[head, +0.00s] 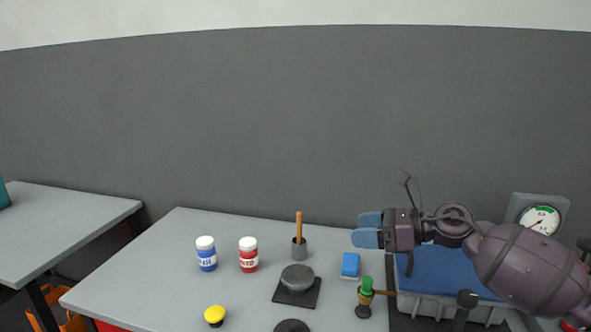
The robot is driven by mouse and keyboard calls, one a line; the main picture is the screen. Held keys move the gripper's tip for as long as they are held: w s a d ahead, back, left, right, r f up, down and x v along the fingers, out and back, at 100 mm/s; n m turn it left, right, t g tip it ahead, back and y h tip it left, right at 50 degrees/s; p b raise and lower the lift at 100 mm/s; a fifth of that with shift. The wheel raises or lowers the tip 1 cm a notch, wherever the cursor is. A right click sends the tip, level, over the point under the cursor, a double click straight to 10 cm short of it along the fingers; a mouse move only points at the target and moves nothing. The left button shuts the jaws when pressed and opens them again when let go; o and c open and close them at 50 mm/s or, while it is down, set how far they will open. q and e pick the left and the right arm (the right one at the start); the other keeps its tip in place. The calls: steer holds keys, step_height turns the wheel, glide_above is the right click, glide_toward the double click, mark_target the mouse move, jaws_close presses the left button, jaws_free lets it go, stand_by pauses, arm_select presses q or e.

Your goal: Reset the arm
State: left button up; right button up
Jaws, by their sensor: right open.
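My right arm comes in from the right edge and reaches left over the table's right part. My right gripper (366,229) has blue fingertips pointing left and is open, with nothing seen between them. In the picture it lies above a blue block (350,264) and apart from it. My left gripper is not in view.
The grey table (150,290) holds a blue-labelled jar (206,254), a red-labelled jar (249,255), a holder with a wooden stick (299,246), a dark round device (296,281), a yellow button (214,315), a green-topped brass part (366,290), a blue-topped tray (435,272) and a dial gauge (540,219).

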steer(key=s+d+f+n+t+h, duration=0.2)
steer(key=s+d+f+n+h, duration=0.2)
steer(key=s+f+n+h, duration=0.35)
steer(key=s+d+f+n+t+h, duration=0.1)
steer(key=s+d+f+n+h, duration=0.35)
steer(key=s+f+n, duration=0.4)
steer(key=s+d+f+n+t+h, duration=0.2)
steer(key=s+d+f+n+h, duration=0.5)
steer(key=n, duration=0.5)
steer(key=s+a+f+m+g+y, duration=0.1)
steer(key=s+m+g+y, duration=0.15)
steer(key=s, duration=0.65)
steer(key=s+a+f+m+g+y, duration=0.15)
steer(key=s+g, duration=0.25)
steer(key=s, duration=0.4)
arm_select(q)
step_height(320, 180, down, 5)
steer(key=b, duration=0.5)
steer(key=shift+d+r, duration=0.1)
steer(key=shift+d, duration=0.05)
arm_select(e)
steer(key=w+f+t, duration=0.3)
steer(key=f, duration=0.5)
steer(key=w+f+t, duration=0.4)
steer(key=f, duration=0.3)
steer(key=shift+w+f+y, duration=0.25)
steer(key=shift+f+y, duration=0.05)
steer(key=shift+f, duration=0.05)
